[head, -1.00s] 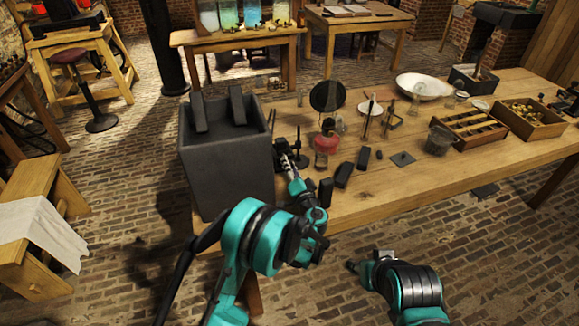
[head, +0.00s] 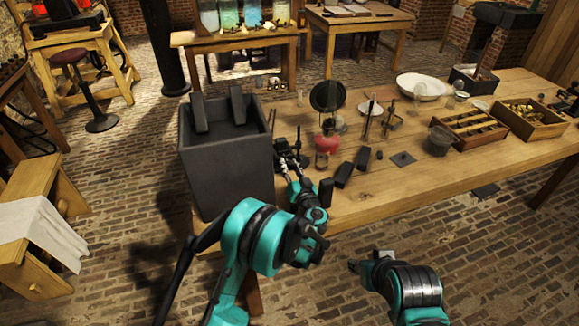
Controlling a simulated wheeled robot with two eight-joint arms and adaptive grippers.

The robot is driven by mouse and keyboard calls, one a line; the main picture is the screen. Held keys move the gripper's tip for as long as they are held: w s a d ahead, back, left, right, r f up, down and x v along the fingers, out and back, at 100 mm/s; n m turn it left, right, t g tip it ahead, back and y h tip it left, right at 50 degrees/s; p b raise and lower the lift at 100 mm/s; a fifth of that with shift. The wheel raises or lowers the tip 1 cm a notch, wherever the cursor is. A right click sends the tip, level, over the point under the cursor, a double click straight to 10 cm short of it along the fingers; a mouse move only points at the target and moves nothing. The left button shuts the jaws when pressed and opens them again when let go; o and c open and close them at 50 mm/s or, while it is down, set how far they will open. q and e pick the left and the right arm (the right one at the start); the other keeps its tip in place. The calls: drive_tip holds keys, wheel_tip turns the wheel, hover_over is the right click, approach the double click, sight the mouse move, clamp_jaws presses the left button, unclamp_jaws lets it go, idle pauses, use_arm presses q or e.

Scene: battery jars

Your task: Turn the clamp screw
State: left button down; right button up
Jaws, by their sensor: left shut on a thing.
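My left gripper (head: 291,160) is at the table's near left end, beside the dark grey box. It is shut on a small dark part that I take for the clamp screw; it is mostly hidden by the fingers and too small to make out. A thin dark upright rod (head: 298,140) rises right behind the gripper. My right arm (head: 405,285) is low at the front of the table, over the floor, and its fingertips are not clear.
A tall dark grey open box (head: 228,165) with two dark slabs stands left of the gripper. Wooden trays (head: 468,131) are farther right.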

idle(0.3)
use_arm(q)
drive_tip(key=c, duration=1.2)
unclamp_jaws()
drive_tip(key=shift+o, duration=0.2)
drive_tip(key=v, duration=1.2)
